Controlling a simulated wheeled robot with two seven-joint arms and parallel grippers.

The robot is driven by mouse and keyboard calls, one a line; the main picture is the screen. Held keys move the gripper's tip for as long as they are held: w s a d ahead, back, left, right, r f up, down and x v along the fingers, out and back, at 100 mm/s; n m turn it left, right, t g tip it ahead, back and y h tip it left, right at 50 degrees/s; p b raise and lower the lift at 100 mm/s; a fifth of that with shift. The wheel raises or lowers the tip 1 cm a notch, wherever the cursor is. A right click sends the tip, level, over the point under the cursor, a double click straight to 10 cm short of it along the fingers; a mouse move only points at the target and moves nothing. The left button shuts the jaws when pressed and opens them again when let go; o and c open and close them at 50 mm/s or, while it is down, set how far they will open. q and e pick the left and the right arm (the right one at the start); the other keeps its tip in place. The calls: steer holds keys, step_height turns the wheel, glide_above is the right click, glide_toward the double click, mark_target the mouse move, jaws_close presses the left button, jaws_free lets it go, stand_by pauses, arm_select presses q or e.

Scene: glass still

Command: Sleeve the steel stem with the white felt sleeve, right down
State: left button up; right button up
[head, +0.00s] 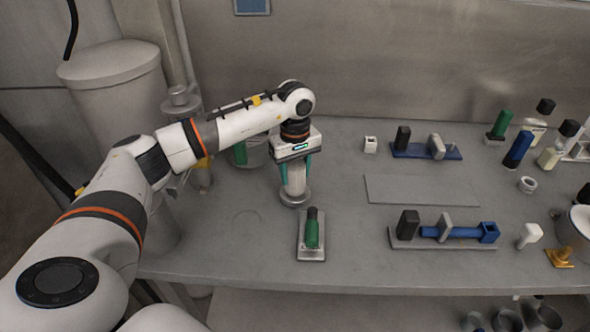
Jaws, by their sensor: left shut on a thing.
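My left gripper (295,172) points straight down, its teal fingers shut on the white felt sleeve (296,182). The sleeve is upright, directly above a round steel base (295,197) on the table. The steel stem itself does not show; the sleeve and fingers cover the place above the base. The sleeve's lower end looks close to the base, but I cannot tell whether it touches. My right gripper is not in view.
A green piece with a dark top (312,230) stands on a small plate just in front. A flat grey plate (420,190) and two blue fixtures (430,150) (458,232) lie to the right. A glass vessel (255,152) stands behind left. Bare table (345,215) shows between.

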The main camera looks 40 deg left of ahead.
arm_select(q)
steer(key=shift+f, duration=0.15)
steer(key=o, duration=1.2)
step_height(320, 180, up, 12)
steer(key=shift+b, duration=0.95)
